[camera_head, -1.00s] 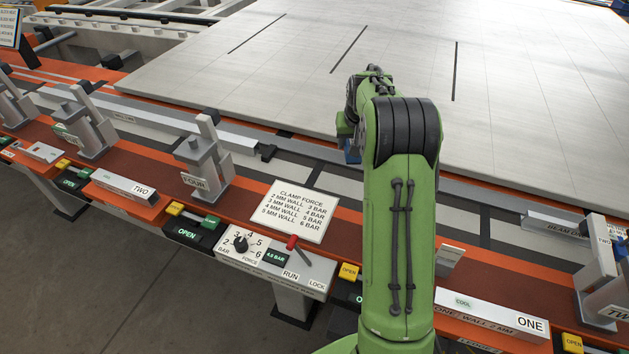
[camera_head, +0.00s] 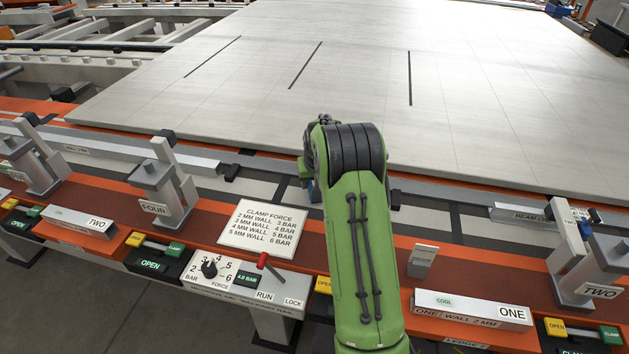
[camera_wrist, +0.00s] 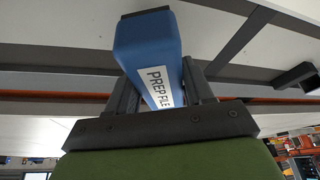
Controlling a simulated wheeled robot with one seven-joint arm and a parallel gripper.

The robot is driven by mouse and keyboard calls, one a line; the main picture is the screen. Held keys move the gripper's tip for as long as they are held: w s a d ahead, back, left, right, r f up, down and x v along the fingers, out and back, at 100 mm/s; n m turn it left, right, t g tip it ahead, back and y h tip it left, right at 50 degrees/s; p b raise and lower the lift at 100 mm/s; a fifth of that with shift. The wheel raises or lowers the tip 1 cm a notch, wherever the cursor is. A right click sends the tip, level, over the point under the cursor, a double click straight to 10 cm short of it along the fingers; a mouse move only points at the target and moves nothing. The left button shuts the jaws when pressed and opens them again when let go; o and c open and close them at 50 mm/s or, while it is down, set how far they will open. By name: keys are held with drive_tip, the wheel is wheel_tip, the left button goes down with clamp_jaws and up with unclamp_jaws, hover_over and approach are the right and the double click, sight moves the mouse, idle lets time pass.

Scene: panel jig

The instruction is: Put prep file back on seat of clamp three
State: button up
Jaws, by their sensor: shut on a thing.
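In the wrist view the prep file (camera_wrist: 146,48) is a blue block with a dark end and a white PREP FILE label. My gripper (camera_wrist: 160,88) is shut on it, one dark finger on each side. In the head view my green arm covers the gripper; only a small bit of blue (camera_head: 313,191) shows left of the arm. I see no clamp marked three. A clamp marked FOUR (camera_head: 160,195) stands left of my arm. A clamp marked TWO (camera_head: 575,262) stands at the far right. Any seat directly behind my arm is hidden.
A clamp force card (camera_head: 262,226) and a control box (camera_head: 245,280) with a red lever lie left of my arm. A small grey upright plate (camera_head: 422,261) and a bar marked ONE (camera_head: 472,308) are right of it. A large pale panel (camera_head: 330,90) fills the back.

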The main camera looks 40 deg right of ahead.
drive_tip(key=shift+f, duration=0.4)
drive_tip(key=o, duration=1.1)
drive_tip(key=shift+r, duration=0.3)
drive_tip(key=p+v, duration=0.3)
drive_tip(key=v, duration=0.9)
drive_tip(key=s+a+r+n, duration=0.2)
drive_tip(key=s+a+r, duration=0.5)
drive_tip(key=a+r, duration=0.3)
drive_tip(key=s+a+n, duration=0.1)
drive_tip(key=s+a, duration=0.3)
drive_tip(key=s, duration=0.3)
drive_tip(key=s+a+n+t+y, duration=0.1)
drive_tip(key=s+a, duration=0.3)
drive_tip(key=s, duration=0.3)
drive_tip(key=s+a+n+y, duration=0.1)
drive_tip(key=s+a, duration=0.3)
drive_tip(key=s, duration=0.3)
drive_tip(key=shift+s+a+f, duration=0.15)
drive_tip(key=shift+s+a, duration=0.25)
